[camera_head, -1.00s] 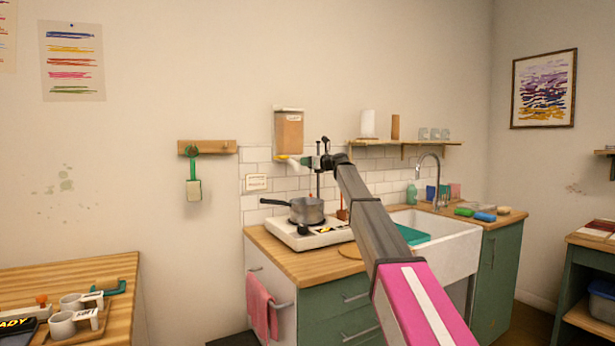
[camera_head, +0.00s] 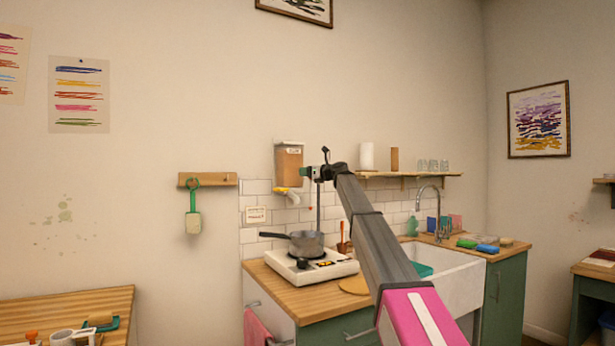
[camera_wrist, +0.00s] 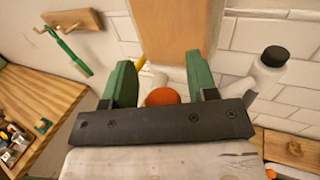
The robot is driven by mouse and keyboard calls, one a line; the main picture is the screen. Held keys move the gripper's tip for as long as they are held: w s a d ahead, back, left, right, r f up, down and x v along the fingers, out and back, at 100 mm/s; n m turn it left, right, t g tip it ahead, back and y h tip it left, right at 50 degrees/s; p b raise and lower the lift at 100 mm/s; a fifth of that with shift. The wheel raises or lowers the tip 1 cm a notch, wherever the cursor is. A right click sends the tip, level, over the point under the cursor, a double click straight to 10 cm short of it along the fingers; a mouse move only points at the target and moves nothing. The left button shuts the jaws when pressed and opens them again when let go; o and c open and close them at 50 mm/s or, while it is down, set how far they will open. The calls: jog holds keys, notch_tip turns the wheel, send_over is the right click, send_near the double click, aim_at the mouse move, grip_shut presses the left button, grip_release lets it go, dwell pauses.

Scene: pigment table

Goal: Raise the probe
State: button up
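The probe, a thin dark upright rod (camera_head: 318,207), stands above the back of the grey saucepan (camera_head: 306,243); its lower end is hidden by the pan. I cannot make out whether it is one piece or has a separate stand. My gripper (camera_head: 306,172) is at the rod's top, its green fingers pointing left. In the wrist view the two green fingers of my gripper (camera_wrist: 163,80) are spread apart. A round orange knob (camera_wrist: 163,96) shows between them, partly hidden by the dark gripper bar. I cannot tell whether the fingers touch it.
The pan is on a white hotplate (camera_head: 285,266) on the wooden counter. Behind the fingers is a brown wall dispenser (camera_head: 289,165) with a yellow lever. A white bottle with a black cap (camera_wrist: 268,72) is right of the fingers. A shelf (camera_head: 410,175) is right.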

jog(key=shift+f, duration=0.15)
jog(key=shift+s+d, duration=0.3)
jog(key=shift+d, duration=0.25)
jog(key=v, duration=0.9)
jog(key=shift+s+d, duration=0.15)
jog(key=shift+d, duration=0.05)
